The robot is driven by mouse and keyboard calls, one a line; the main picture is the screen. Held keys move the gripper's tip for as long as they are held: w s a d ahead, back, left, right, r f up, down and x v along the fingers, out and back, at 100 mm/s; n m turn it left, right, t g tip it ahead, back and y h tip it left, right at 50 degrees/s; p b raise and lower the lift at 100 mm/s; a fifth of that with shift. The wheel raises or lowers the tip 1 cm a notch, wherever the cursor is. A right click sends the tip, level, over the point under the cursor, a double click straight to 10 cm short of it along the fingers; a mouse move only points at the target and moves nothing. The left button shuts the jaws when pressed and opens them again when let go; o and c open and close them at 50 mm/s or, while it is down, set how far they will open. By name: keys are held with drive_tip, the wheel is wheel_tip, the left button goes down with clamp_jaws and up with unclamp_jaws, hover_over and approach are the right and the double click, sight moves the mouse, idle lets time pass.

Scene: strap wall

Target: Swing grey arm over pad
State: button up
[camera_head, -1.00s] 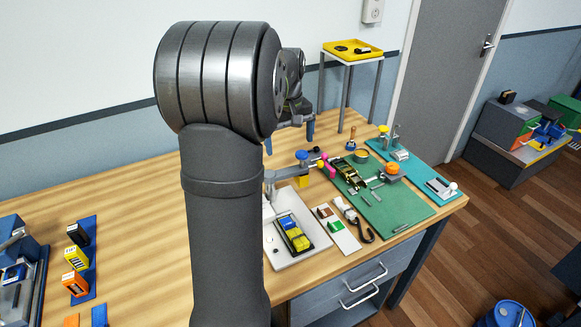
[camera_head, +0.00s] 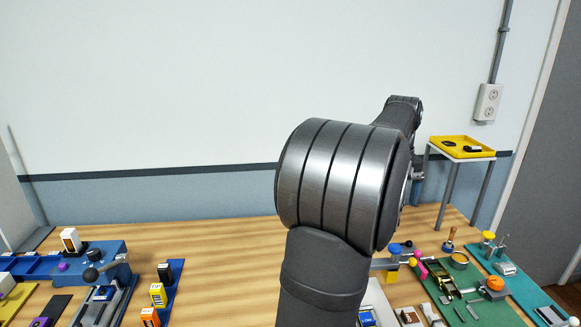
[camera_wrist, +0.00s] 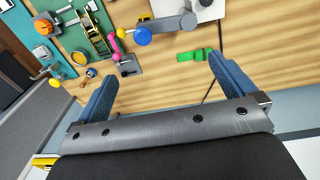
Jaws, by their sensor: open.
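The grey arm (camera_wrist: 170,23) is a thick bar on a post, with a blue ball knob (camera_wrist: 142,36) and a yellow block (camera_wrist: 145,16) near its end. In the head view the grey arm (camera_head: 380,264) shows beside my forearm, with the blue knob and yellow block at its right end. A pale plate (camera_wrist: 208,10) lies beside it at the top of the wrist view. I cannot tell which surface is the pad. My gripper (camera_wrist: 163,68) is open and empty, apart from the grey arm; in the head view my arm mostly hides it.
A green piece (camera_wrist: 195,55) lies between my fingers in the wrist view. A magenta-knobbed fixture (camera_wrist: 118,48) and a green board (camera_head: 490,312) with a ratchet strap are nearby. A yellow tray (camera_head: 462,147) stands on a tall stand by the wall.

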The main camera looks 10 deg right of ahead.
drive_tip(key=c, duration=1.1)
drive_tip(key=shift+d+f, duration=0.3)
drive_tip(key=c, duration=0.3)
drive_tip(key=shift+m+t, duration=0.6)
drive_tip(key=shift+t, duration=0.2)
drive_tip(key=d+f, duration=0.2)
drive_tip(key=w+d+f, duration=0.1)
drive_tip(key=d+f, duration=0.1)
drive_tip(key=shift+w+d, duration=0.1)
drive_tip(key=c, duration=0.8)
drive_tip(key=d+f+m+t, duration=0.2)
drive_tip(key=d+f, duration=0.2)
drive_tip(key=d, duration=0.2)
drive_tip(key=shift+w+d+f+h, duration=0.15)
drive_tip(key=shift+w+f+h, duration=0.2)
drive_tip(key=shift+h, duration=0.05)
wheel_tip(320, 180, down, 10)
drive_tip(key=shift+s, duration=0.25)
